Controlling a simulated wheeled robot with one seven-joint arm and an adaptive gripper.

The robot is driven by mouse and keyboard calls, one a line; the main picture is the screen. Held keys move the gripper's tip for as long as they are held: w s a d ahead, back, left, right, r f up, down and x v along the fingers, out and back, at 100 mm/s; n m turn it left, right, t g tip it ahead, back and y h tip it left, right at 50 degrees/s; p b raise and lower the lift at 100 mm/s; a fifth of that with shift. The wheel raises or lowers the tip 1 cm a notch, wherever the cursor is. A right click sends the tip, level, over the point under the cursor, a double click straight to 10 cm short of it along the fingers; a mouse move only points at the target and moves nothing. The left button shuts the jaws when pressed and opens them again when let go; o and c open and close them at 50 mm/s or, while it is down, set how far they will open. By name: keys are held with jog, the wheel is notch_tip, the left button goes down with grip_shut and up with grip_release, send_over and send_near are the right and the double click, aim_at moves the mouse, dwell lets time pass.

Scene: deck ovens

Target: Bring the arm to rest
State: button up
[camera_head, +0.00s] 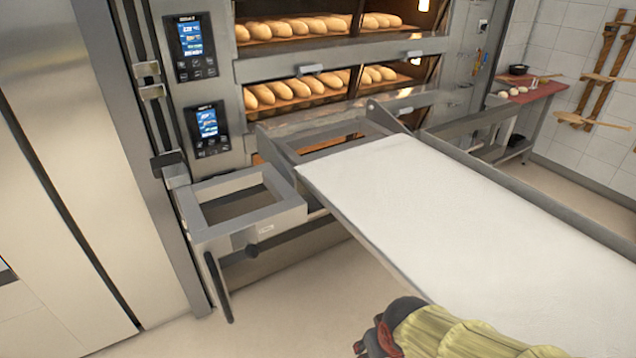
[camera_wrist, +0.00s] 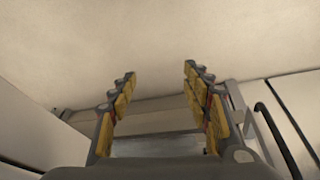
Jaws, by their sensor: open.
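In the wrist view my gripper (camera_wrist: 160,72) is open. Its two jointed fingers with yellow pads stand apart, and nothing is between the pads. Behind them are a plain beige surface and a pale horizontal band. In the head view part of my arm, with a yellow-green cover and a dark red-and-black end, shows at the bottom edge, in front of the near side of the white loading belt (camera_head: 430,215). I cannot tell from this view how far it is from the belt. The fingers cannot be made out there.
Deck ovens with loaves (camera_head: 290,90) behind glass stand at the back, with two control panels (camera_head: 203,128) on their left. A grey metal frame (camera_head: 240,205) with a handle juts out left of the belt. A red-topped table (camera_head: 535,90) is at the right. The floor (camera_head: 280,300) before the frame is clear.

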jog(key=s+d+r+m+t+p, duration=0.1)
jog(key=s+d+r, duration=0.2)
jog(key=r, duration=0.7)
jog(key=s+d+r+m+t+p, duration=0.1)
jog(key=s+r, duration=0.3)
jog(key=r, duration=0.6)
jog(key=shift+s+d+m, duration=0.2)
jog(key=shift+d+m, duration=0.4)
jog(key=shift+d, duration=0.3)
jog(key=shift+c, duration=0.8)
